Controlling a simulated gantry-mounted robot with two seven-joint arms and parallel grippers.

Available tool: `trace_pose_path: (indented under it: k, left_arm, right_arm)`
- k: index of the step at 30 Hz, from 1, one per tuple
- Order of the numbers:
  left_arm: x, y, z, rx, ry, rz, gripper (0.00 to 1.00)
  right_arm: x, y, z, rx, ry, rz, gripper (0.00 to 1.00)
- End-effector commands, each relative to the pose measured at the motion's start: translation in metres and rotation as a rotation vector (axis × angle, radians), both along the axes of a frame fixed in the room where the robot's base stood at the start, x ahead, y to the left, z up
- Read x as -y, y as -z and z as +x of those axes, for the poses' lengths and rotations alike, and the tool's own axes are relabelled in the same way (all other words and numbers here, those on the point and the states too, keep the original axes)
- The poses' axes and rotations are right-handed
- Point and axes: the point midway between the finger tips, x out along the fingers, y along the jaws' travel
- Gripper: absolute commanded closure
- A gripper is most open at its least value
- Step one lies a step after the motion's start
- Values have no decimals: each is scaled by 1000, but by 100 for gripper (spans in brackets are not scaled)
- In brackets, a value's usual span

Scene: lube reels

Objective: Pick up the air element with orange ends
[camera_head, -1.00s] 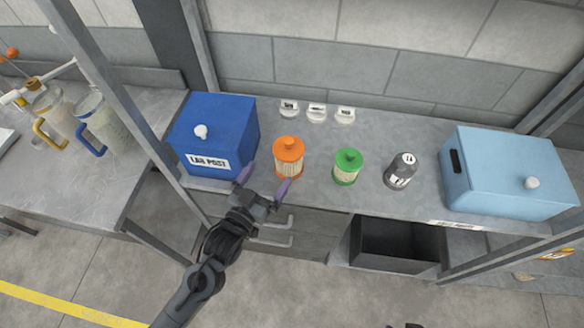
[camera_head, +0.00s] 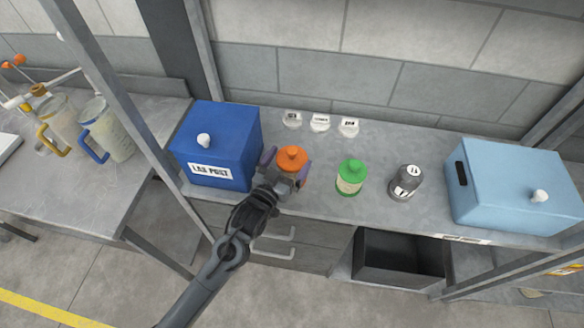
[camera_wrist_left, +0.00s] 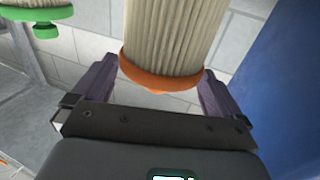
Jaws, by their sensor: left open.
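The air element with orange ends (camera_head: 291,158) stands on the grey bench, right of the blue box. My left gripper (camera_head: 286,163) is open, with one finger on each side of the element. In the left wrist view the element's pleated body and orange end (camera_wrist_left: 162,75) show between the two purple fingertips (camera_wrist_left: 160,82), with a gap on each side. The lower part of the element is hidden behind my gripper in the head view. My right gripper is not seen.
A green-ended element (camera_head: 351,177) and a dark grey canister (camera_head: 406,182) stand to the right. A blue box (camera_head: 222,140) is close on the left. A light blue box (camera_head: 515,180) is at far right. Small white labels (camera_head: 320,123) lie behind.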

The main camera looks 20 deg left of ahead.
Motion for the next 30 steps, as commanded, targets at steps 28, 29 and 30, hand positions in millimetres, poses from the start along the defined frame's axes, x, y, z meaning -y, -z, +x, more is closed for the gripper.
trace_pose_path:
  k: [28,29,30]
  left_arm:
    - [1,-1,11,1,0,0,59]
    - [1,-1,11,1,0,0,59]
    - [1,-2,11,1,0,0,59]
  right_arm:
    - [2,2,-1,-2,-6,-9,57]
    - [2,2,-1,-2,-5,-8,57]
    - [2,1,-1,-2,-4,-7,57]
